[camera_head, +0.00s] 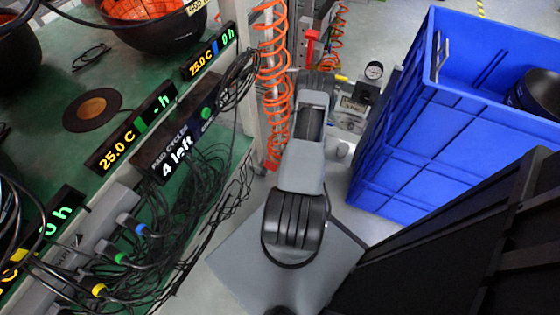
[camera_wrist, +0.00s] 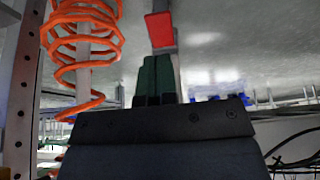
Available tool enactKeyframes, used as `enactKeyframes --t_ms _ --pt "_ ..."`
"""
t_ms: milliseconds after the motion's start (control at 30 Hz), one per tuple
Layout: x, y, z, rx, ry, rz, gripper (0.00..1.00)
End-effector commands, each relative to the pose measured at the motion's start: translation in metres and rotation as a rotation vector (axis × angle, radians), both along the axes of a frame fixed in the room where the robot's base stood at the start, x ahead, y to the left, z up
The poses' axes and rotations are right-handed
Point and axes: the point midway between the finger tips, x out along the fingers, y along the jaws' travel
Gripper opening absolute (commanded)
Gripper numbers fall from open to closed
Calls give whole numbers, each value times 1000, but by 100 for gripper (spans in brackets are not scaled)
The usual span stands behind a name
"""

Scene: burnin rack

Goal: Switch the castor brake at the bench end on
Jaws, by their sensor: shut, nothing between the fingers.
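In the wrist view a red tab (camera_wrist: 160,29) on a grey stem stands just beyond the fingertips of my gripper (camera_wrist: 157,60). Whether it is the castor brake, and whether it touches the fingers, I cannot tell. The dark green fingers are shut together with nothing between them. In the head view a red upright part (camera_head: 311,44) shows beyond my arm, right of the orange coil. My gripper is hidden behind my own arm there. No castor wheel shows clearly.
An orange coiled hose (camera_wrist: 82,45) hangs close left of my gripper; it also shows in the head view (camera_head: 272,75). The green bench (camera_head: 60,130) with dark cables is at left. A large blue crate (camera_head: 400,165) stands at right, with a pressure gauge (camera_head: 374,70) beside it.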

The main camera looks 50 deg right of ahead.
Motion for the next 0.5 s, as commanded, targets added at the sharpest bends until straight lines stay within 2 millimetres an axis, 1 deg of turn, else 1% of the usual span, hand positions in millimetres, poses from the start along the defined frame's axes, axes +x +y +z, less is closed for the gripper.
enactKeyframes --t_ms 33,200,333,500 --pt "-5 -2 10 0 0 -2 0" --pt "-18 -7 25 0 0 -2 0" --pt "-23 -8 31 1 0 -2 0" --pt "-25 -9 33 0 0 -1 0"
